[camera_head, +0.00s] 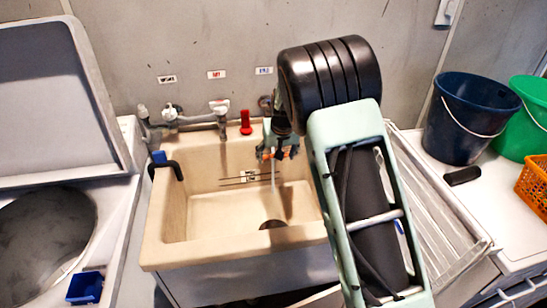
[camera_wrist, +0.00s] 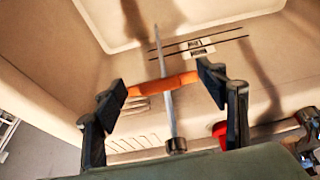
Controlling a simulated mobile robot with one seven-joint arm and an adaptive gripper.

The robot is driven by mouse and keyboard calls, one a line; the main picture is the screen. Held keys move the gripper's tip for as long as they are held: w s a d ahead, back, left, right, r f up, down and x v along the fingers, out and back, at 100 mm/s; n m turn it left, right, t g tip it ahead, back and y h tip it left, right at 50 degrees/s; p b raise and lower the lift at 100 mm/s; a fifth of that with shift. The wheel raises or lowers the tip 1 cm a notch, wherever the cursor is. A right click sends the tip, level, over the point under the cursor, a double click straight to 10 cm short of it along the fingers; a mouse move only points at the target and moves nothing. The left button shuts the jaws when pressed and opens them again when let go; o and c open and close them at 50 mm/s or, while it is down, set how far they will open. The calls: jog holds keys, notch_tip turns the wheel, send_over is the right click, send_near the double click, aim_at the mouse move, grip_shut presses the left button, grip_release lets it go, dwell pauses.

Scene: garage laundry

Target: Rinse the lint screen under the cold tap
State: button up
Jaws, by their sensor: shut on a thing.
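My gripper (camera_wrist: 165,88) is shut on a slim orange piece (camera_wrist: 180,79), held crosswise between its fingertips. The orange piece also shows above the sink in the head view (camera_head: 292,153). I cannot tell whether it is the lint screen seen edge-on; no mesh shows. A thin pale stream (camera_head: 273,176) falls below my gripper into the beige sink (camera_head: 205,238). In the wrist view the stream (camera_wrist: 168,110) leaves a round grey spout (camera_wrist: 176,145) and crosses the orange piece. A red tap lever (camera_head: 245,122) stands at the sink's back edge. My arm hides the cold tap's handle.
Grey pipework (camera_head: 195,116) runs along the sink's back, under small wall labels. A washer (camera_head: 40,225) stands left. A ribbed white board (camera_head: 440,200), blue bucket (camera_head: 465,115) and orange basket (camera_head: 535,185) are right.

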jog(key=s+d+r, duration=0.2)
jog(key=s+r, duration=0.1)
jog(key=s, duration=0.6)
jog(key=shift+s+d, duration=0.35)
jog(key=shift+d, duration=0.05)
dwell(0.4)
dwell(1.0)
jog(key=p+v, duration=0.6)
jog(key=v, duration=0.4)
jog(key=shift+r, duration=0.45)
dwell(0.4)
